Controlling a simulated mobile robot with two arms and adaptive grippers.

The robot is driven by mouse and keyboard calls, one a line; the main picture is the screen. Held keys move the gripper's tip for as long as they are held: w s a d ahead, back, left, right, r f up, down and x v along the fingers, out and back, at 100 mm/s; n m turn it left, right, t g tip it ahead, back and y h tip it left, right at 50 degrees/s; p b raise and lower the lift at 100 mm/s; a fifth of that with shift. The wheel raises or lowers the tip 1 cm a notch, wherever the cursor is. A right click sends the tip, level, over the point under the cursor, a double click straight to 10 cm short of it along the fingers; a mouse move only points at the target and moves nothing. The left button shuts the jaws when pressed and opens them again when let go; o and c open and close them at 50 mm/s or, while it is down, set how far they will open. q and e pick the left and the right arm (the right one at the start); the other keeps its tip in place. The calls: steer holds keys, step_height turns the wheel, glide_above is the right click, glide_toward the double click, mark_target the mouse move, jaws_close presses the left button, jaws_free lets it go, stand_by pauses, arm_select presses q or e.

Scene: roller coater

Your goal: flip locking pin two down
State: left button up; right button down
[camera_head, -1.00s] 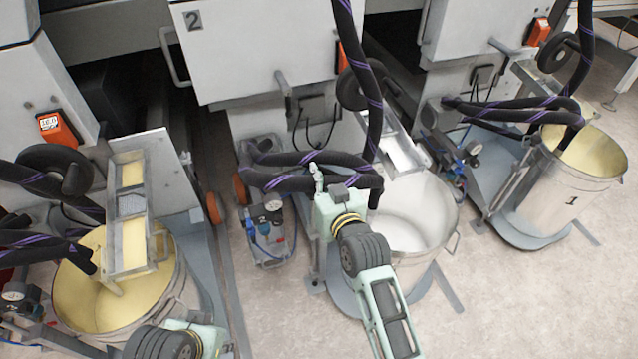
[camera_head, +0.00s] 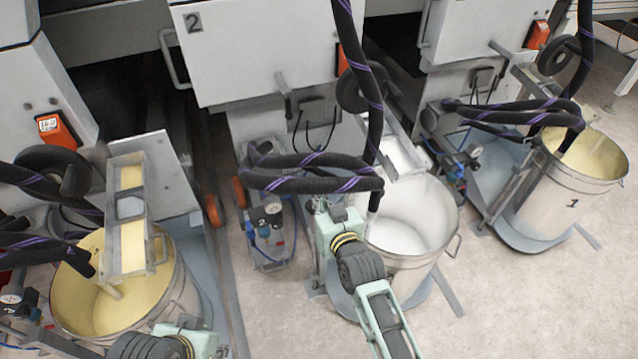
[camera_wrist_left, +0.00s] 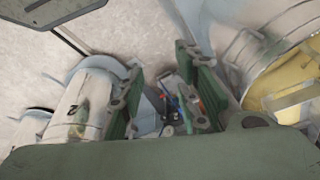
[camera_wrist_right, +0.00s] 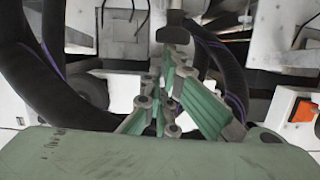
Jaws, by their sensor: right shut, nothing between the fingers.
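Dark hoses with purple stripes (camera_head: 310,172) cross close to my right gripper. A bucket of white coating (camera_head: 425,255) stands to its right. A yellow bucket (camera_head: 80,315) is near my left arm, and bucket 1 (camera_head: 565,210) is at the right. Bare floor lies in front.

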steer(key=shift+f, duration=0.1)
